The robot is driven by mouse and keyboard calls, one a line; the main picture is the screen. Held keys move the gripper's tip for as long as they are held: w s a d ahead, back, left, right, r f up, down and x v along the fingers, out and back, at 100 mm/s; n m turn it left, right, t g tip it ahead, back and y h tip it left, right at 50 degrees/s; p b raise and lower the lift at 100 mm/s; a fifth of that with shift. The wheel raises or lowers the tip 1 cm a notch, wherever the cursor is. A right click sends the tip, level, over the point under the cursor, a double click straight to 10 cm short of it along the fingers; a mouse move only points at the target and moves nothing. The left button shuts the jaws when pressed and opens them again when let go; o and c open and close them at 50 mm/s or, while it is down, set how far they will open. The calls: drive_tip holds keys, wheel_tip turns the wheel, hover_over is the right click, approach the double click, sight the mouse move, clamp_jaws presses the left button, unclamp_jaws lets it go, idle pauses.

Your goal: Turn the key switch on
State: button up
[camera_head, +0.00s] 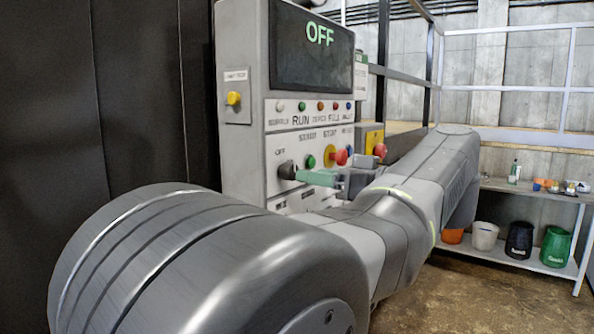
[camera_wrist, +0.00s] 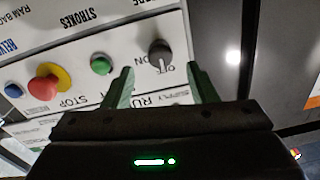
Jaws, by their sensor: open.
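The key switch, a black knob (camera_head: 286,170) beside an OFF label, is on the lower left of the grey control panel (camera_head: 242,150). In the wrist view, the knob (camera_wrist: 160,54) is near the top, between ON and OFF marks, with its pale line by the OFF side. The panel screen (camera_head: 312,48) reads OFF in green. My gripper (camera_head: 312,177) has green fingers near the knob. In the wrist view, my gripper (camera_wrist: 160,72) is open, one finger on each side of the knob. I cannot tell whether a finger touches it.
Beside the knob are a green button (camera_head: 310,162) and a red button (camera_head: 341,157) on a yellow ring. A yellow button (camera_head: 233,98) is on a side box. A shelf with buckets (camera_head: 554,246) stands at the right. Dark panels (camera_head: 100,100) close off the left.

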sight(288, 171)
drive_tip(key=shift+p+x, duration=0.35)
drive_tip(key=shift+x, duration=2.4)
drive_tip(key=shift+d, duration=0.1)
drive_tip(key=c, duration=1)
